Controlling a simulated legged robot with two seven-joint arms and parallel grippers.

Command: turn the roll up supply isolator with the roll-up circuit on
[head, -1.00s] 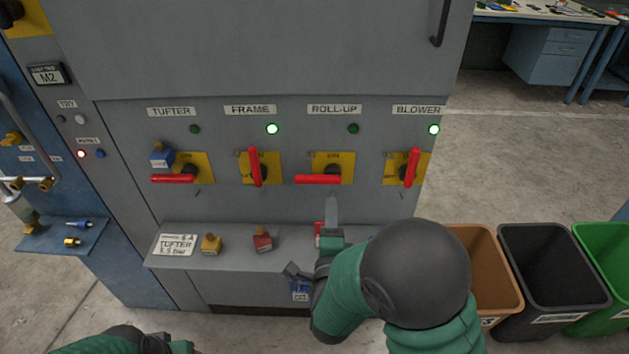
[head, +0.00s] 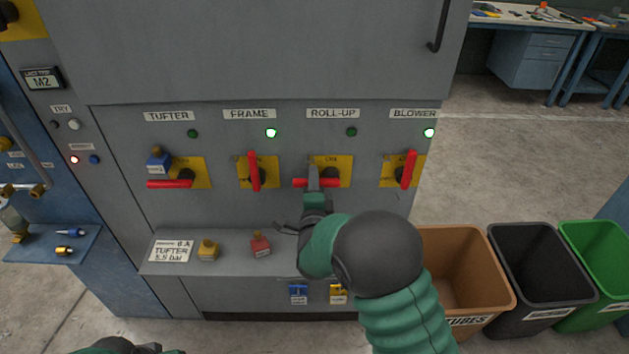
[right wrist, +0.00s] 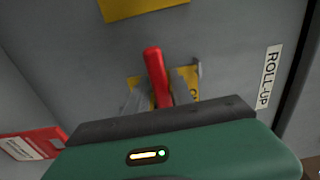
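The roll-up isolator has a red handle (head: 326,183) on a yellow plate (head: 345,170) marked ON. The handle lies horizontal, and the green lamp (head: 351,132) above it is dark. My right gripper (head: 313,175) is at the handle's left part. In the right wrist view the red handle (right wrist: 155,75) stands between the two fingers (right wrist: 160,97), which look open on either side; contact is unclear. The ROLL-UP label (right wrist: 268,78) shows at the right there. My left gripper (head: 140,348) barely shows at the bottom edge; its fingers are unclear.
The tufter handle (head: 169,184) is horizontal with a blue lock (head: 158,160) beside it. The frame handle (head: 254,171) and blower handle (head: 409,169) are upright with lit lamps. A ledge (head: 225,262) holds a yellow and a red lock. Bins (head: 548,270) stand at right.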

